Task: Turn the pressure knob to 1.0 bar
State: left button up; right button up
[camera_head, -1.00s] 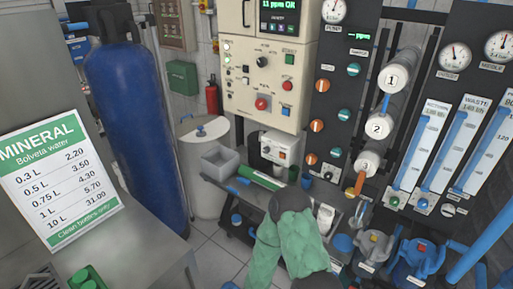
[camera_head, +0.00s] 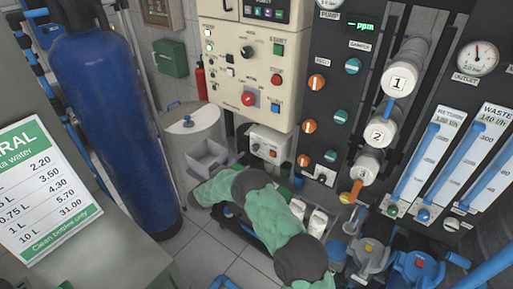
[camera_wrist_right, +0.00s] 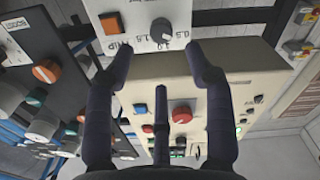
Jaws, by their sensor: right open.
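The pressure knob (camera_wrist_right: 161,31) is a dark round knob with a printed scale beside it, on a white box. Its exact setting is too small to read. The arm hides the gripper in the head view. My left gripper is not seen.
The beige panel (camera_head: 254,75) with a red knob (camera_head: 249,99) is just above the box. An orange button (camera_wrist_right: 111,23) is beside the pressure knob.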

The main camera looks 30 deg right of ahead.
aim_at(254, 150)
jog(key=b+x, duration=0.2)
jog(key=x, duration=0.7)
jog(key=shift+f, duration=0.15)
jog(key=shift+w+d, duration=0.2)
jog(key=shift+d, duration=0.3)
